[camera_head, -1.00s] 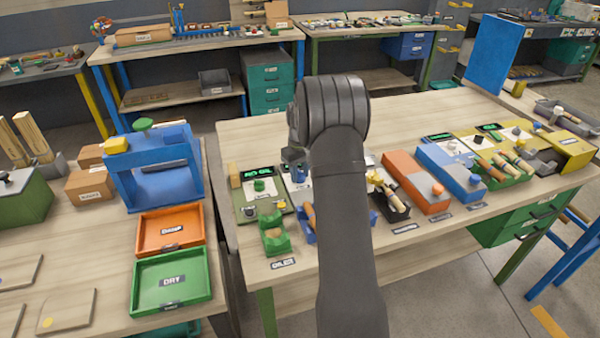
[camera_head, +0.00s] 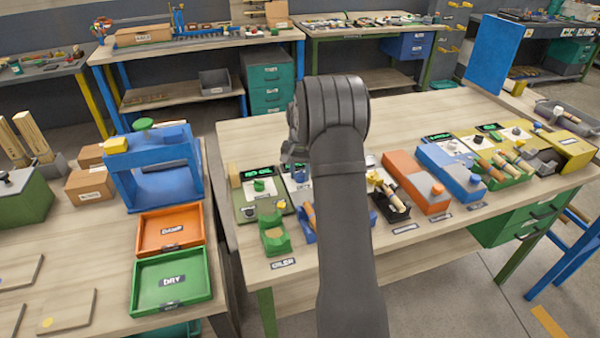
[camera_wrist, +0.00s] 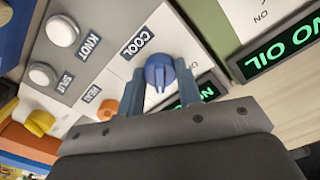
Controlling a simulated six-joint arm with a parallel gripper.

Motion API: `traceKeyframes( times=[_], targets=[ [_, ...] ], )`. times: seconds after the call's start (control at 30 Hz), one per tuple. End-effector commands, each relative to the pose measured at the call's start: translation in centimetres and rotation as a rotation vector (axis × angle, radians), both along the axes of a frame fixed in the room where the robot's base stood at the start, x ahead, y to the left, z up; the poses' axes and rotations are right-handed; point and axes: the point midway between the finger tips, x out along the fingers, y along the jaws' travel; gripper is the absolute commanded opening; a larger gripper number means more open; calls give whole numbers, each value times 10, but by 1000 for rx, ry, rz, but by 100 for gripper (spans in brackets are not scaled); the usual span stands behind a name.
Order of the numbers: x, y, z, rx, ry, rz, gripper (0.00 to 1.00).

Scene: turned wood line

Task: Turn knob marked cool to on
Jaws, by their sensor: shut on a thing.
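In the wrist view, a blue knob (camera_wrist: 158,72) sits on a pale panel beside the printed label COOL (camera_wrist: 137,42). My gripper (camera_wrist: 159,84) has one finger on each side of the knob and is shut on it. The knob's ridge points toward the bottom of the picture, roughly along the fingers. A dark display with green letters (camera_wrist: 207,89) lies beside the right finger, and its text is partly hidden.
In the wrist view, an orange knob (camera_wrist: 107,108) is near the label HEAT, with white buttons marked KNOT (camera_wrist: 62,31) and SPLIT (camera_wrist: 42,75) beyond. A neighbouring green unit's display reads NO OIL (camera_wrist: 282,48). In the head view, an orange unit (camera_head: 415,182) stands right of my arm.

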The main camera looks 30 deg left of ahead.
Motion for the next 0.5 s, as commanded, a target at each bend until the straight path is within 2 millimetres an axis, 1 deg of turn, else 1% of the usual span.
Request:
traceKeyframes(
  times=[0.23, 0.5],
  targets=[
    [1, 1, 1, 2, -3, -62, 9],
    [1, 0, 2, 2, -4, -74, 9]
  ],
)
